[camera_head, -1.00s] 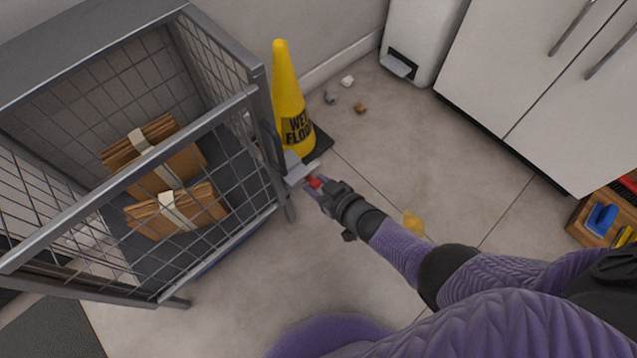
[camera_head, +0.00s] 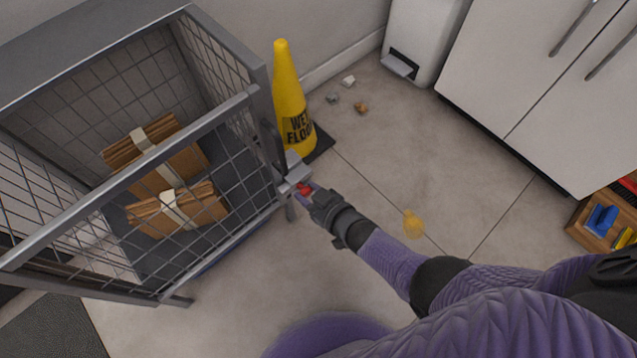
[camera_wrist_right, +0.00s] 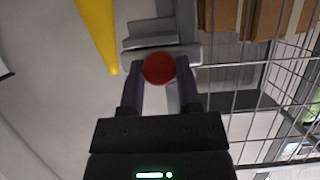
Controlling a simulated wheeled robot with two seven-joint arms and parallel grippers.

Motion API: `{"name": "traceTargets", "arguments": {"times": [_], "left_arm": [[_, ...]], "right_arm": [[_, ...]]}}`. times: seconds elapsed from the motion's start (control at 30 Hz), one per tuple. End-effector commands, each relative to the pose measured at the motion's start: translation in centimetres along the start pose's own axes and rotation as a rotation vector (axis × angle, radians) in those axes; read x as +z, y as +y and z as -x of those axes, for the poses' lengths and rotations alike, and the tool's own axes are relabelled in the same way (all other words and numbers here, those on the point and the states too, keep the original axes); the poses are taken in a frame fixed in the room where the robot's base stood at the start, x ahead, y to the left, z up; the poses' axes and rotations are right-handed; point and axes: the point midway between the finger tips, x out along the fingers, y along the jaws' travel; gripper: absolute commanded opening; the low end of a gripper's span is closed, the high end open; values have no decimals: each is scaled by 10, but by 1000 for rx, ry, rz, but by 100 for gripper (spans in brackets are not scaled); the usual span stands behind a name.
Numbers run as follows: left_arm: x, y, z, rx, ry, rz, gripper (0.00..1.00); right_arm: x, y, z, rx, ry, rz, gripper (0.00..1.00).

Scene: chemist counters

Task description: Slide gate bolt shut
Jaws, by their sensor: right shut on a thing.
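The wire-mesh gate (camera_head: 165,195) is the front of a grey metal cage. The bolt's red knob (camera_head: 304,188) is at the gate's right edge, beside a grey metal bracket (camera_head: 296,170). My right gripper (camera_head: 306,192) is shut on the red knob. In the right wrist view the round knob (camera_wrist_right: 159,68) sits between the two fingertips of my right gripper (camera_wrist_right: 160,75), with the grey bracket (camera_wrist_right: 150,35) just beyond it. How far the bolt reaches into the bracket I cannot tell. My left gripper is not in view.
Inside the cage are strapped cardboard bundles (camera_head: 178,208). A yellow wet-floor cone (camera_head: 288,95) stands close behind the bolt. White cabinets (camera_head: 540,90) and a white bin (camera_head: 420,35) stand at the back right. Small scraps (camera_head: 361,107) and a yellow patch (camera_head: 413,223) lie on the otherwise clear floor.

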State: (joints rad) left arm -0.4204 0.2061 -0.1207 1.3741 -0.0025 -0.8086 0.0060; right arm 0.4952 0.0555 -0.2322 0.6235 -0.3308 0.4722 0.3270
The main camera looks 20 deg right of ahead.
Motion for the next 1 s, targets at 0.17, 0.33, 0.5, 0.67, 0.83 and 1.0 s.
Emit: {"name": "traceTargets", "arguments": {"times": [0.17,0.33,0.5,0.67,0.83,1.0], "left_arm": [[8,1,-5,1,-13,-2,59],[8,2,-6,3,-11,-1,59],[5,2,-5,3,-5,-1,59],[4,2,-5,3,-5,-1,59],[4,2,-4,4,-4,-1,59],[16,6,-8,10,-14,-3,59]], "right_arm": [[1,-18,1,1,-5,-1,0],[1,-19,1,-2,-5,0,0],[2,-20,1,-3,-6,-1,59],[1,-18,1,-1,-4,-1,77],[0,-18,0,0,-3,0,77],[-2,-17,7,1,-3,0,77]]}}
